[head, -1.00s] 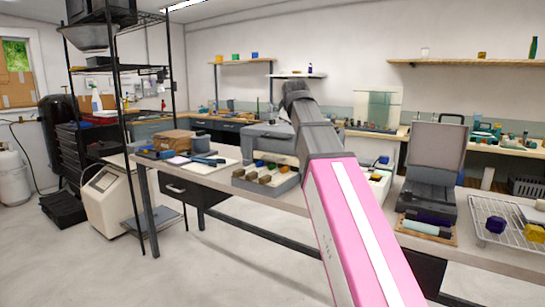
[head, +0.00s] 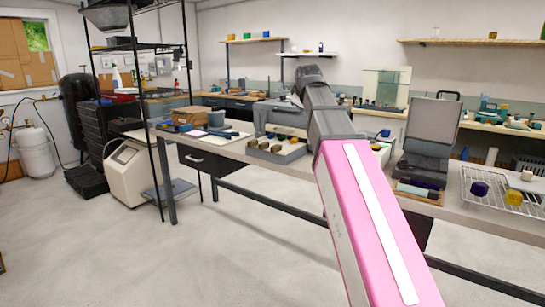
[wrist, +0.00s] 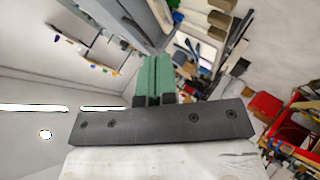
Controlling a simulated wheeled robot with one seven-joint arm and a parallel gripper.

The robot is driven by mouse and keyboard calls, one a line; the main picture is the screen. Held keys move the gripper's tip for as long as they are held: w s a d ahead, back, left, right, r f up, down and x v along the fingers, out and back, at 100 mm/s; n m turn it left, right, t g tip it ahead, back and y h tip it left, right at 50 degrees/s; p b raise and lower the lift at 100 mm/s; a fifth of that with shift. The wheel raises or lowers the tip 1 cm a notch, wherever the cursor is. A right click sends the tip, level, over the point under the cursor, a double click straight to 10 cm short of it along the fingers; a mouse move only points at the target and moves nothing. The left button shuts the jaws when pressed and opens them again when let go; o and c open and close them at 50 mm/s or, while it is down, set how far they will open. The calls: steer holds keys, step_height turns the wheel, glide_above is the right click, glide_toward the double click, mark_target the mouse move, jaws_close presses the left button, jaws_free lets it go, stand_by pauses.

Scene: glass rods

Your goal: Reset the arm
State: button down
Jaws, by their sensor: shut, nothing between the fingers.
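My arm reaches forward over the workbench (head: 230,150) in the head view, its pink link in front and its grey wrist links beyond. The gripper's fingers are hidden there behind those links. In the wrist view my gripper (wrist: 154,62) shows two green fingers side by side, shut against each other with nothing between them. They stand out from a dark grey bar and appear clear of any object.
A tray of small blocks (head: 262,151) lies on the bench left of my arm. A grey open-lidded case (head: 424,150) and a wire rack (head: 497,205) stand to the right. A black shelf unit (head: 153,110) rises at the left. The floor in front is clear.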

steer(key=s+d+f+m+g, duration=0.2)
steer(key=s+f+m, duration=0.1)
steer(key=f, duration=1.3)
steer(key=s+d+f+m+g, duration=0.2)
steer(key=f+g, duration=0.1)
steer(key=f, duration=1.3)
steer(key=s+d+f+m+g, duration=0.1)
steer(key=s+f+m+g, duration=0.1)
steer(key=s+f, duration=0.7)
steer(key=s+d+f+m+g, duration=0.2)
steer(key=s+f, duration=0.7)
steer(key=f, duration=0.7)
steer(key=shift+d+f+m+g, duration=0.15)
steer(key=shift+d+m+g, duration=0.15)
steer(key=shift+m+g, duration=0.5)
